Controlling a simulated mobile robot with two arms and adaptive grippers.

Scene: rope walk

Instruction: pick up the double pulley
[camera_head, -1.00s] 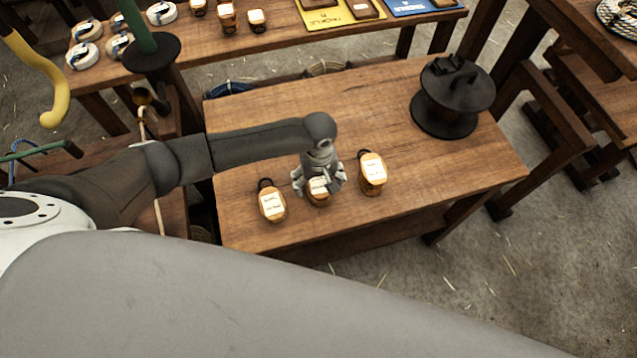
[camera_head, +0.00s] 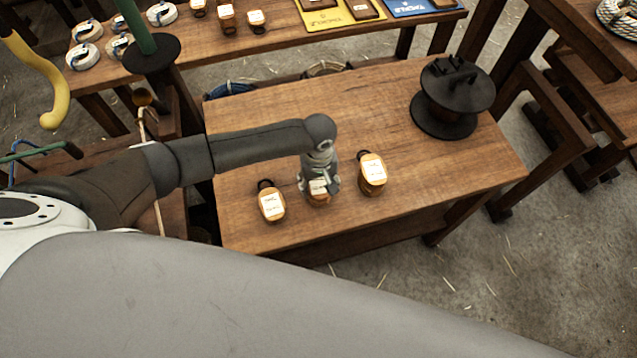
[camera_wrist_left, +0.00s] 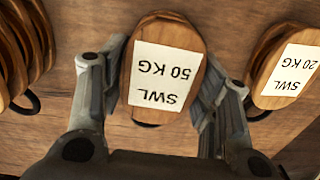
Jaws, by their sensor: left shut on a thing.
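Three wooden pulley blocks stand in a row on the wooden table (camera_head: 262,130). The middle block, which looks like the double pulley (camera_head: 318,200), carries a white label. In the left wrist view this block (camera_wrist_left: 164,72) reads "SWL 50 KG". My left gripper (camera_head: 319,185) is shut on it from above, one finger on each side, and hides much of it in the head view. The block appears still at table level; I cannot tell whether it touches the table. My right gripper is not in view.
A smaller block (camera_head: 271,202) marked "SWL 20 KG" in the wrist view stands close on the left. A bigger, many-layered block (camera_head: 372,174) stands close on the right. A black spool (camera_head: 452,98) stands at the table's back right. The table's middle is clear.

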